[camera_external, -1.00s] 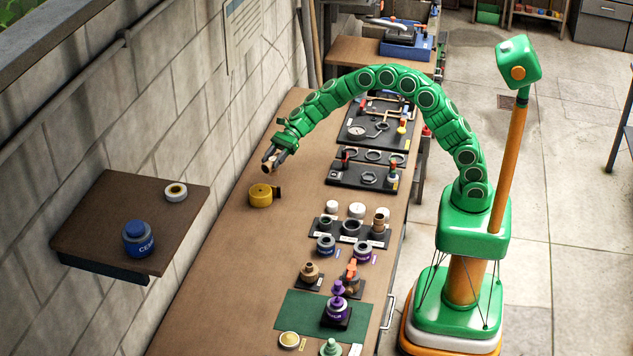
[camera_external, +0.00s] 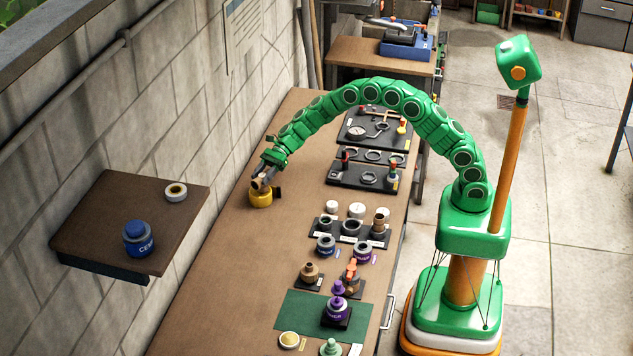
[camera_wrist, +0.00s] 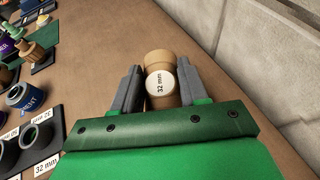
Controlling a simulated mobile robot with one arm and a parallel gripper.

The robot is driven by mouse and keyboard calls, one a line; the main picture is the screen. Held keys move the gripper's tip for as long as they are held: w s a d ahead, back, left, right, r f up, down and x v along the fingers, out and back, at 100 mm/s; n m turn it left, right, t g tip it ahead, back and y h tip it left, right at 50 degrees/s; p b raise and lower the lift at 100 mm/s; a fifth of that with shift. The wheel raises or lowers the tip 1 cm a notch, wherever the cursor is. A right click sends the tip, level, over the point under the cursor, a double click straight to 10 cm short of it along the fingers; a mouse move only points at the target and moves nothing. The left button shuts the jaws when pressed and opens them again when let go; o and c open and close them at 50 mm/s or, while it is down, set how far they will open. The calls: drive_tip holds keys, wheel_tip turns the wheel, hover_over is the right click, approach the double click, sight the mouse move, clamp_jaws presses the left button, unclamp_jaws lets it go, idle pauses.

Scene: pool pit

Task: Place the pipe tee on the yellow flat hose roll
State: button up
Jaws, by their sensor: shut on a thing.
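The pipe tee (camera_wrist: 158,62) is tan, with a round white end marked "32 mm". It sits between the two grey fingers of my gripper (camera_wrist: 160,88) in the wrist view, and the gripper is shut on it. I cannot tell whether the tee touches the roll.
A wall shelf (camera_external: 90,210) at the left holds a blue-capped jar (camera_external: 138,239) and a white tape roll (camera_external: 176,192). Black trays (camera_external: 365,175) of fittings line the bench's right side. The bench (camera_external: 215,270) left of them is clear.

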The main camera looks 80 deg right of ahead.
drive_tip(key=shift+f, duration=0.25)
drive_tip(key=shift+f, duration=0.15)
drive_tip(key=o, duration=1.1)
drive_tip(key=shift+o, duration=0.2)
